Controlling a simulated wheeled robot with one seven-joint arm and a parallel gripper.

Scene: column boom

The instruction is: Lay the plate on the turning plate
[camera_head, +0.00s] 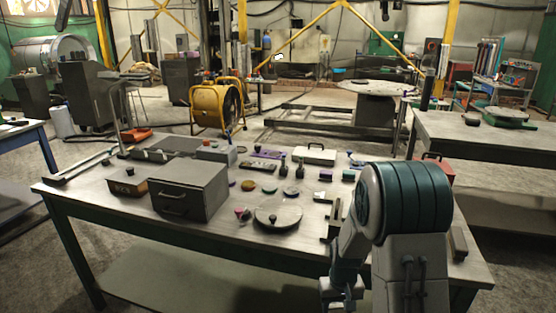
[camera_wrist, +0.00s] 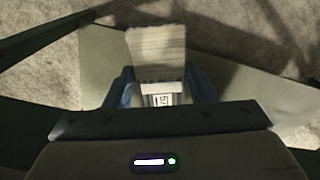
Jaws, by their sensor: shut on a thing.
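The turning plate (camera_head: 278,217) looks to be the round grey disc near the front middle of the table. My gripper (camera_wrist: 163,88) is shut on a pale, roughly rectangular plate (camera_wrist: 156,46), which sticks out beyond the fingers in the wrist view. A small light piece with dark markings (camera_wrist: 161,98) shows between the fingers. In the head view my arm hangs at the table's front right, to the right of the disc and apart from it. The held plate cannot be made out there.
The table (camera_head: 130,214) bears a grey drawer box (camera_head: 188,190), a brown box (camera_head: 128,188), several small coloured discs and a white case (camera_head: 314,154). A small pink-topped piece (camera_head: 241,213) stands close left of the disc.

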